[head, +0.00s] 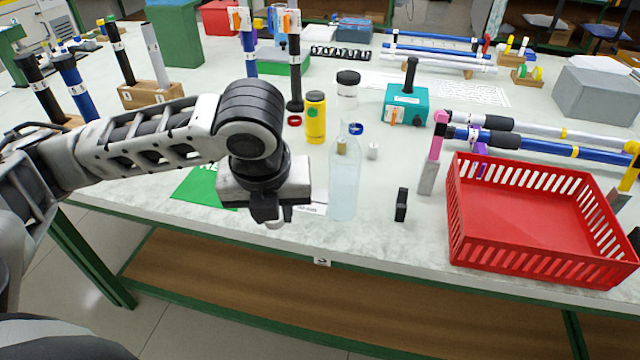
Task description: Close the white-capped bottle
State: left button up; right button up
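A clear, pale-blue bottle (344,190) stands upright near the front edge of the table, with a gold-brown piece (341,146) showing at its top. A small white cap-like piece (373,151) sits apart on the table, just right of the bottle. My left gripper (276,212) points down to the left of the bottle, apart from it in the picture. Its fingers are dark and partly hidden, with a small pale shape between or behind them; I cannot tell whether it is open. My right gripper is not in view.
A yellow bottle (315,119), a black-lidded jar (347,88) and a blue ring (356,129) stand behind the clear bottle. A black block (401,205) and a red crate (460,236) are to the right. A green sheet (198,190) lies left of the gripper.

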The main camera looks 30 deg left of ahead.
pick_arm(q)
jog(key=w+d+n+g, duration=0.2)
jog(key=n+g, duration=0.1)
jog(key=n, duration=1.2)
jog(key=w+d+f+n+g+h, duration=0.1)
jog(key=d+n+g, duration=0.2)
jog(key=n, duration=1.1)
jog(key=shift+w+d+f+n+h, duration=0.2)
jog(key=shift+w+n+h, duration=0.1)
jog(key=shift+w+n, duration=0.1)
jog(key=shift+s+a, duration=0.1)
jog(key=shift+s, duration=0.05)
